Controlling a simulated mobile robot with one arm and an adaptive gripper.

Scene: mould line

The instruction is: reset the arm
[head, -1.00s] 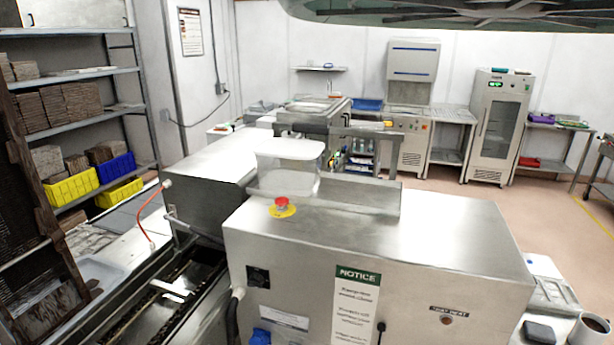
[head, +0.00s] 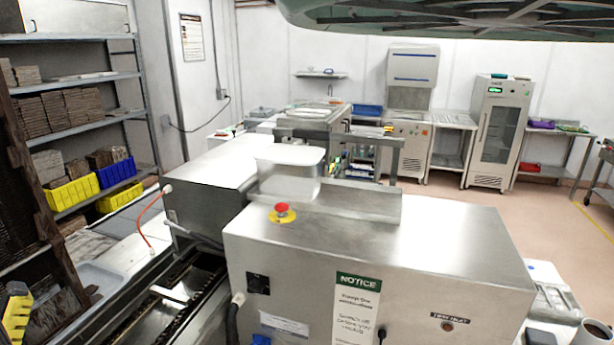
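I cannot make out my arm or my gripper in the head view. Its pose and its fingers are not shown. A stainless steel machine (head: 370,250) with a notice label (head: 357,300) and a red stop button (head: 282,209) on its top fills the middle foreground. A clear tub with a white lid (head: 290,158) stands on it.
A yellow stepped piece (head: 16,318), not clearly identifiable, shows at the lower left edge. Shelving (head: 75,130) with yellow and blue bins stands on the left. A mug (head: 594,334) is at the lower right. Open floor (head: 440,195) lies behind the machine.

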